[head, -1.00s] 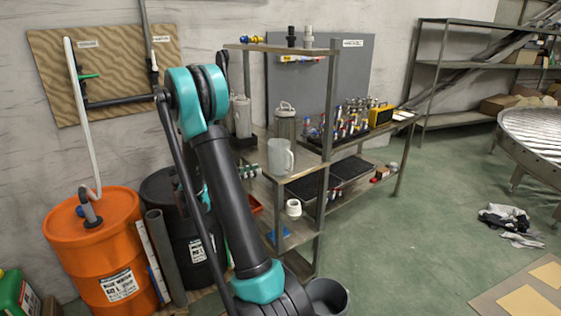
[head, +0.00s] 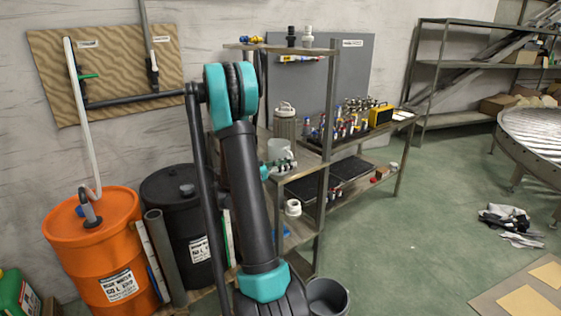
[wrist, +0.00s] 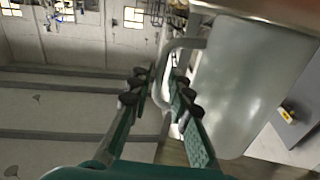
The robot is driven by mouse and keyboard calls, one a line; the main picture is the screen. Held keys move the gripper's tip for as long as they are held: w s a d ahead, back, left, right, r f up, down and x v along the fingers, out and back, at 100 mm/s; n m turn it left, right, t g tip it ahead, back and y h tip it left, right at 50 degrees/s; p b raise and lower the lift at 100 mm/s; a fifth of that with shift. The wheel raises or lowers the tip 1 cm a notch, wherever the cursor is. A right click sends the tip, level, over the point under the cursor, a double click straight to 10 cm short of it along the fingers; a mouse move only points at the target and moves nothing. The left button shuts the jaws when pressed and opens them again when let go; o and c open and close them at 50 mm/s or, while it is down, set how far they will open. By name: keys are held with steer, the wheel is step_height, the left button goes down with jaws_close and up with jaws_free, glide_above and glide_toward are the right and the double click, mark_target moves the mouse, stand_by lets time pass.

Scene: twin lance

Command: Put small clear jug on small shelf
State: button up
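The small clear jug (head: 281,147) is a pale, see-through mug shape standing on the middle board of the metal shelf unit (head: 297,177). My gripper (head: 279,166) is in front of the jug and partly covers it. In the wrist view the jug's body (wrist: 245,85) fills the right side, with its handle (wrist: 186,44) curving down between my fingers. My gripper (wrist: 160,88) is open, one finger on each side of the handle, with a gap showing. Whether a finger touches the handle I cannot tell. A small top board (head: 275,47) tops the unit.
A grey lidded container (head: 285,121) stands just behind the jug. A white ring-shaped item (head: 293,207) lies on a lower board. Orange (head: 92,250) and black (head: 180,215) drums stand left.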

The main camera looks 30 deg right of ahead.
steer(key=shift+s+d, duration=0.1)
steer(key=shift+d, duration=0.8)
jaws_close()
